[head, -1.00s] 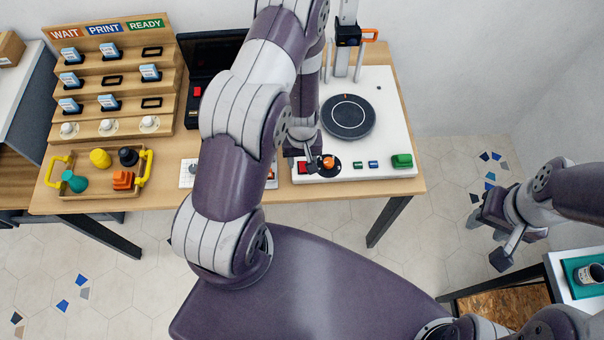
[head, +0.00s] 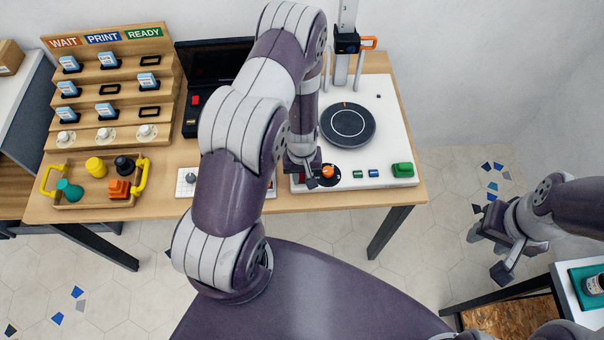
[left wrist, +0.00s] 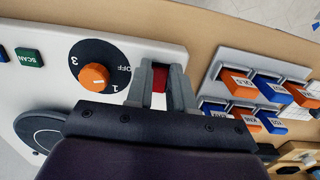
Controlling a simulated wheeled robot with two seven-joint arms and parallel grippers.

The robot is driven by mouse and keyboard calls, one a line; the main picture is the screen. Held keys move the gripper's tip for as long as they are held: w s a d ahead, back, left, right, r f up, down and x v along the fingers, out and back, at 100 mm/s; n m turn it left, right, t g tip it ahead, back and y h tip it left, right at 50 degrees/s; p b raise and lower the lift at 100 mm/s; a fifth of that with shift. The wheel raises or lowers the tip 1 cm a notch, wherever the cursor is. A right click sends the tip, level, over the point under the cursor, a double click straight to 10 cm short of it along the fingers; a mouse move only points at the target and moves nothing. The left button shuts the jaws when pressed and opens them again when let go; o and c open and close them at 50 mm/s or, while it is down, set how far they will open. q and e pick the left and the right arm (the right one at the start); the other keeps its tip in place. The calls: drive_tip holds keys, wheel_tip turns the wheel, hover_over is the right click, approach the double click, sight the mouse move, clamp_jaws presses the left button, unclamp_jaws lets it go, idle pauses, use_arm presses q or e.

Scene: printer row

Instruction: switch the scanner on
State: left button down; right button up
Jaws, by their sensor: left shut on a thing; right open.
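The scanner (head: 389,139) is a white base with a dark round turntable (head: 348,125) and an upright column at the back. Its front edge carries an orange knob (head: 327,171) on a black dial, also in the left wrist view (left wrist: 94,77), where OFF, 1 and 3 are readable. I cannot tell exactly where the knob points. Beside the dial, a red switch (left wrist: 159,82) shows between my left gripper's fingers (left wrist: 160,90). My left gripper (head: 309,176) is shut on it and hides most of it in the head view. My right gripper (head: 488,252) is open and empty, far right above the floor.
Small green and blue buttons and a green block (head: 402,170) line the scanner's front right. A tray (head: 95,203) with coloured pieces and a stepped wooden rack (head: 120,103) stand left. A black case (head: 190,113) is behind my left arm. A side table is at lower right.

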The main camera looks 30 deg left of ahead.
use_arm(q)
drive_tip(key=shift+w+a+r+g+h+p, duration=0.1)
drive_tip(key=shift+r+g+h+p, duration=0.3)
drive_tip(key=shift+p, duration=0.3)
drive_tip(key=shift+w+a+f+g+h+b, duration=0.2)
drive_tip(key=shift+w+f+g+h+b, duration=0.15)
drive_tip(key=shift+f+g+b, duration=0.35)
drive_tip(key=shift+r+g+b, duration=0.3)
drive_tip(key=shift+r+h, duration=0.2)
drive_tip(key=shift+h, duration=0.05)
use_arm(e)
drive_tip(key=shift+r, duration=0.3)
use_arm(q)
drive_tip(key=c, duration=1)
unclamp_jaws()
drive_tip(key=shift+w, duration=0.1)
drive_tip(key=b+v, duration=0.2)
drive_tip(key=v, duration=1)
drive_tip(key=shift+w+r, duration=0.2)
drive_tip(key=shift+r, duration=0.05)
use_arm(e)
wheel_tip(320, 180, down, 2)
